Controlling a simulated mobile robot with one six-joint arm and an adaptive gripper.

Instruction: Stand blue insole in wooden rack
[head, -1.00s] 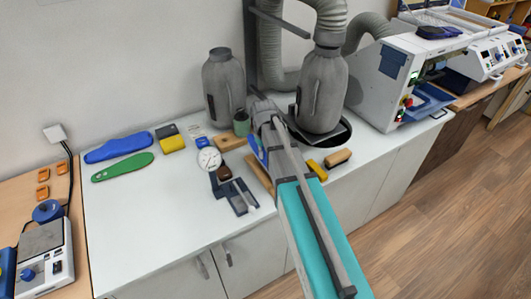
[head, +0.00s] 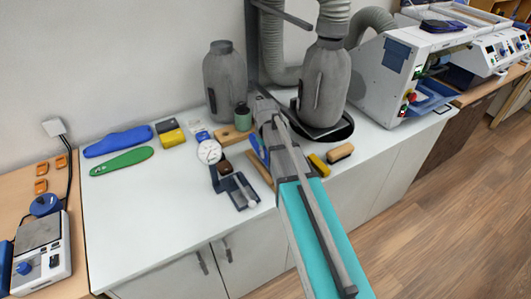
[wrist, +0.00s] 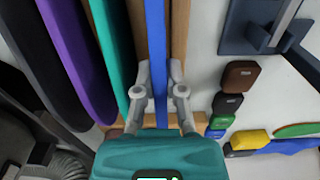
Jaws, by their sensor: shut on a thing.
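My gripper (wrist: 160,74) is shut on a blue insole (wrist: 158,35), seen edge-on between its fingers in the wrist view. The wooden rack (wrist: 181,35) shows as brown bars on both sides of the blue insole. Teal (wrist: 112,50), purple (wrist: 75,60) and dark (wrist: 35,65) insoles stand on edge to its left. The blue insole's lower edge is hidden, so I cannot tell whether it touches the rack. In the head view my arm covers most of the rack and the fingers cannot be made out.
Another blue insole (head: 118,141) and a green insole (head: 122,161) lie flat at the back left. A dial gauge (head: 210,152) stands left of my arm. Small blocks (wrist: 240,75) lie right of the rack. The white counter's front left is clear.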

